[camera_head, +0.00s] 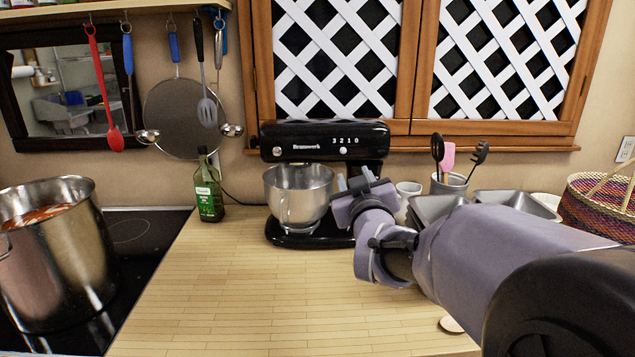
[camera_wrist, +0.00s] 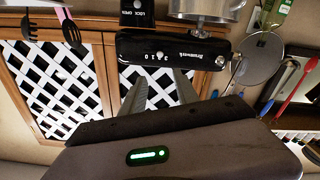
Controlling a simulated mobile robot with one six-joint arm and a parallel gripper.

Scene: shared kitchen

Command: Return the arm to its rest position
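My gripper (camera_head: 355,180) is at the end of my arm, which reaches in from the right over the counter. It is just to the right of the steel bowl (camera_head: 299,197) of the black stand mixer (camera_head: 325,141). I cannot tell whether it touches the mixer. In the wrist view, which looks upside down, the two fingers of my gripper (camera_wrist: 160,85) stand apart with nothing between them. The mixer's black head (camera_wrist: 172,59) shows beyond them there.
A steel pot (camera_head: 52,255) stands on the stove at left. A green bottle (camera_head: 209,187) stands left of the mixer. A utensil holder (camera_head: 449,185), metal pans (camera_head: 515,203) and a woven basket (camera_head: 597,208) are at right. The front of the wooden counter (camera_head: 250,305) is mostly clear.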

